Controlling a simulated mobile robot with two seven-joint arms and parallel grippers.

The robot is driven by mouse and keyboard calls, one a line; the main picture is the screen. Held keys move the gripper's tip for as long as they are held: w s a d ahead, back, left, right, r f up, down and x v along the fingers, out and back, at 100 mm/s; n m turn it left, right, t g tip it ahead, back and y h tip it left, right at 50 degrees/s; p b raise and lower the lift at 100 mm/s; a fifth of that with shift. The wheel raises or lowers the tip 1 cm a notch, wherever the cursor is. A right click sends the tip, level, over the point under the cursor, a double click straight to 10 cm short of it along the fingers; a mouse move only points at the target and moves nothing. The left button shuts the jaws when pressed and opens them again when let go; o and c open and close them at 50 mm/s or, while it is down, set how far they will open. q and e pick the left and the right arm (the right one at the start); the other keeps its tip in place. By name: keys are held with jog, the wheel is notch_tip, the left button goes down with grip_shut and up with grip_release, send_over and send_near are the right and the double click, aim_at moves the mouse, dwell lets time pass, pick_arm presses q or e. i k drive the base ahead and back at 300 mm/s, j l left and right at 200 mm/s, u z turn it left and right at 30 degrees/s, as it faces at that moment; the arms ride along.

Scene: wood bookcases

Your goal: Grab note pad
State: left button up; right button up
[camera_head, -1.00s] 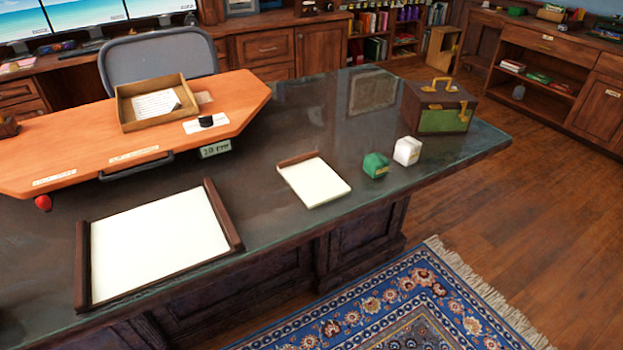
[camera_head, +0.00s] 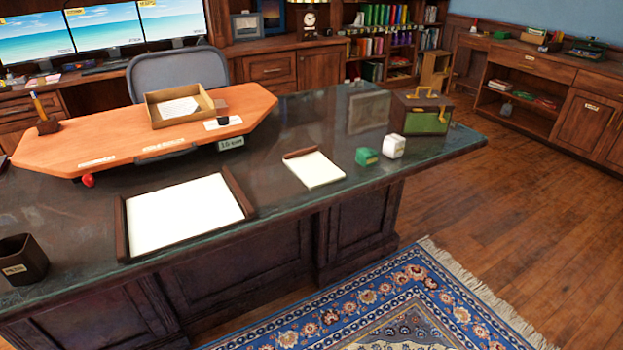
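A small white note pad (camera_head: 316,170) with a brown binding strip along its far edge lies flat on the dark desk top (camera_head: 285,205), right of centre. A larger white desk pad (camera_head: 185,213) with dark brown side bars lies to its left. Neither of my grippers shows in the head view, and nothing touches the note pad.
A green block (camera_head: 367,157) and a white block (camera_head: 394,146) sit right of the note pad. A green and brown box (camera_head: 427,113) stands behind them. An orange raised board (camera_head: 100,140) carries an open box (camera_head: 180,107). A dark cup (camera_head: 22,260) stands at left. Wooden floor (camera_head: 530,190) is clear at right.

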aim_at(310, 166)
jog(key=k+j+u, duration=0.1)
jog(key=k+u, duration=0.3)
jog(key=k, duration=0.2)
jog(key=l+u, duration=0.1)
jog(key=u, duration=1)
jog(key=i+l, duration=0.1)
jog(key=l, duration=2.25)
jog(key=i+l, duration=0.15)
jog(key=l, duration=1.05)
jog(key=i+l, duration=0.1)
jog(key=l, duration=1.1)
